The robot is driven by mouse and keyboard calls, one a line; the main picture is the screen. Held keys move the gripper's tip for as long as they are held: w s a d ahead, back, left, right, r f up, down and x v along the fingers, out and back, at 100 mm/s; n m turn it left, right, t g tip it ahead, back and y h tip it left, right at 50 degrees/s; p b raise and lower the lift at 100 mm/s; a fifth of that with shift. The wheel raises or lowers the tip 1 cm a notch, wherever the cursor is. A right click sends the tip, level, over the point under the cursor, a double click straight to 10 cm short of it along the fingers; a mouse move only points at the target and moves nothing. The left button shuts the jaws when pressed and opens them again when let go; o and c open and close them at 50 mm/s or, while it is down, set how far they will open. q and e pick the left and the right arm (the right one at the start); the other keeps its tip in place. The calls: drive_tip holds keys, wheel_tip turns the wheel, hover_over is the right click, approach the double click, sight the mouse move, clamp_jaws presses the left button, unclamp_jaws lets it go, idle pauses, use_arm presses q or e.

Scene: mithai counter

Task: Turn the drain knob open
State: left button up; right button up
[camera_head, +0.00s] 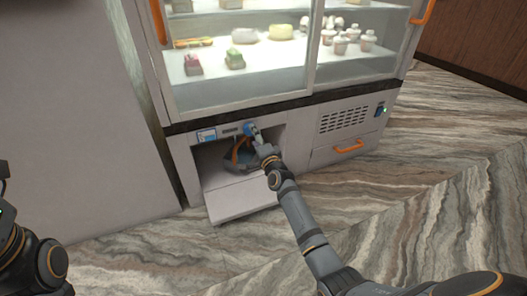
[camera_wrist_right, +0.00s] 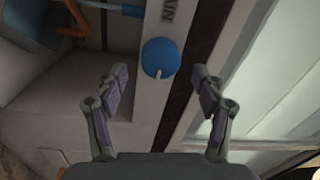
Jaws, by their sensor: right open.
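The blue drain knob (camera_wrist_right: 160,58) is on the white panel above the open lower compartment of the display case. It has a small white mark at its lower edge in the right wrist view, beside partly visible lettering. In the head view the knob (camera_head: 249,127) is partly behind my right gripper (camera_head: 256,135). In the right wrist view my right gripper (camera_wrist_right: 162,82) is open, one finger on each side of the knob, apart from it. My left arm shows at the left edge of the head view, but its gripper is not visible.
The open compartment (camera_head: 213,168) holds a dark and orange item, with its flap (camera_head: 240,201) lowered in front. An orange handle (camera_head: 349,147) and vent are to the right. Glass shelves with sweets are above. The marbled floor (camera_head: 420,180) is clear at right.

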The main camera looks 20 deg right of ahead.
drive_tip(key=s, duration=0.9)
drive_tip(key=shift+s+d+f, duration=0.2)
drive_tip(key=shift+s+f, duration=0.05)
drive_tip(key=shift+s, duration=0.05)
